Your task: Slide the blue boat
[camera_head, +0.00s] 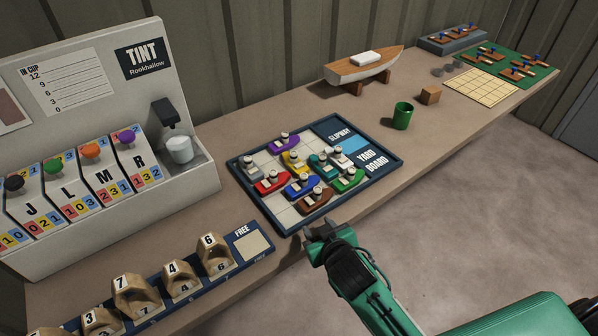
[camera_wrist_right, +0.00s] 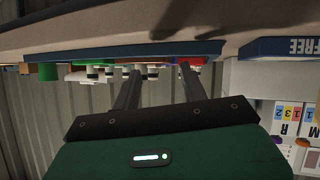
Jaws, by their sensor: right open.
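The blue boat (camera_head: 301,187) sits on the yard board (camera_head: 240,181), a dark-framed tray with pale square cells. It lies between the red boat (camera_head: 272,181), the yellow boat (camera_head: 294,163), the green boat (camera_head: 348,179) and the brown boat (camera_head: 314,200). Teal (camera_head: 318,163) and purple (camera_head: 283,143) boats also stand on it. My right gripper (camera_head: 319,229) is open and empty at the board's front edge, nearest the brown boat. In the right wrist view its two fingers (camera_wrist_right: 158,76) are apart, with boats beyond; I cannot pick out the blue boat there.
A number rack (camera_head: 255,259) and a tint dispenser (camera_head: 185,100) stand to the left. Right of the board are a green cup (camera_head: 402,116), a wooden block (camera_head: 430,95) and a model boat (camera_head: 362,70). The bench front edge runs under my right arm.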

